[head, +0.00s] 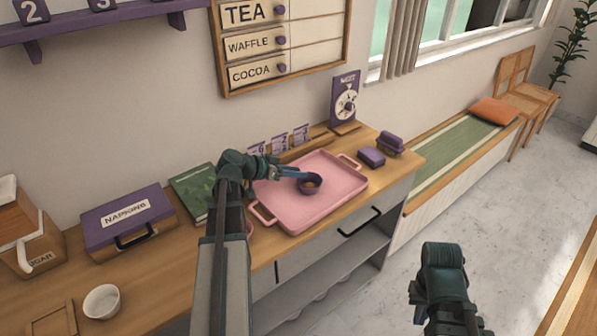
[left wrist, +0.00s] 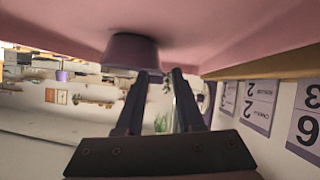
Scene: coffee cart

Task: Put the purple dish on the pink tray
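The purple dish (head: 310,185) is a small round bowl with something brown inside. In the left wrist view, turned over, the dish (left wrist: 132,50) rests against the tray floor (left wrist: 225,35). My left gripper (head: 296,173) reaches over the tray from the left, tips just beside the dish rim. Its fingers (left wrist: 163,73) are apart with a gap between them, and the dish is not seen between them. My right gripper (head: 445,275) hangs over the floor, away from the counter; its fingers are unclear.
A green book (head: 192,188) and purple napkin box (head: 128,220) stand left of the tray. Numbered cards (head: 280,142) and a dial sign (head: 345,103) stand behind it. Purple containers (head: 371,157) sit to its right. A white bowl (head: 102,301) is at the lower left.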

